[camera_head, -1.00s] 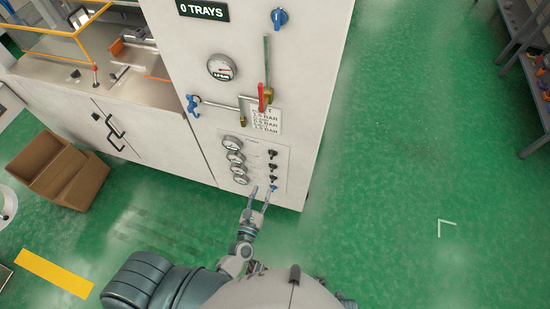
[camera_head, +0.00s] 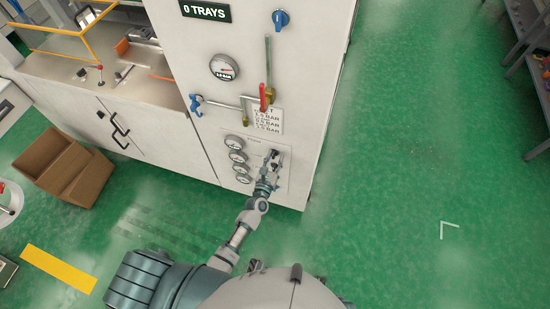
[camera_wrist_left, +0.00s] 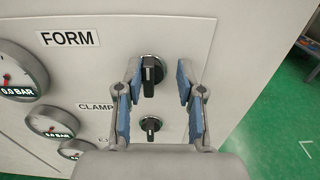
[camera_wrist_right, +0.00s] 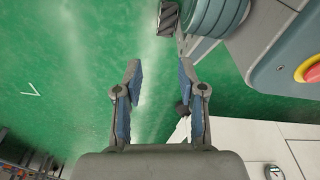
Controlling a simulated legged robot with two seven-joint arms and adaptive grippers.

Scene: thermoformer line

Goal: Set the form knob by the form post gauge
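The form knob (camera_wrist_left: 152,75) is black with a pale pointer, on the white panel right of the FORM label (camera_wrist_left: 68,38). In the left wrist view my left gripper (camera_wrist_left: 158,78) is open, its blue-padded fingers on either side of the form knob with gaps. In the head view the left gripper (camera_head: 271,164) covers the lower knobs. The gauge beside the FORM label (camera_wrist_left: 20,76) reads 0.0 BAR in the left wrist view; in the head view it is the top small gauge (camera_head: 234,142). My right gripper (camera_wrist_right: 158,80) is open and empty above the green floor.
A second knob (camera_wrist_left: 151,126) sits below, by the CLAMP label (camera_wrist_left: 95,106) and its gauge (camera_wrist_left: 52,121). Above are a large gauge (camera_head: 224,67), a red-handled valve (camera_head: 263,97) and a blue valve (camera_head: 196,104). Cardboard boxes (camera_head: 62,168) stand left.

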